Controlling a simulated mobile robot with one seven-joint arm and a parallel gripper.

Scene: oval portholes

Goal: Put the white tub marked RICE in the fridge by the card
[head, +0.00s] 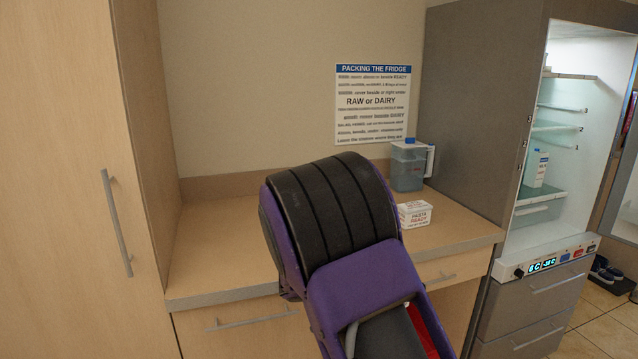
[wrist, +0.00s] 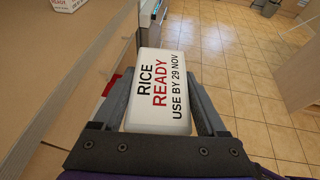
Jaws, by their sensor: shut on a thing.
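In the wrist view my gripper (wrist: 158,108) is shut on the white tub (wrist: 158,70), whose label reads RICE READY USE BY 29 NOV. The tub is held above the floor, clear of the counter. In the head view my purple and black arm hides the gripper and the tub. The fridge (head: 482,95) stands open at the right, with lit glass shelves and a white and blue carton (head: 537,170) on a lower shelf. The card (head: 373,104), headed PACKING THE FRIDGE, hangs on the wall; RAW or DAIRY is its largest line and much small print is unclear.
A white tub marked PASTA READY (head: 414,214) and a blue-grey lidded jug (head: 408,165) stand on the wooden counter (head: 225,235). A tall cabinet (head: 85,200) is at the left. The fridge door (head: 627,190) is swung out right. Dark shoes (head: 606,271) lie on the tiled floor.

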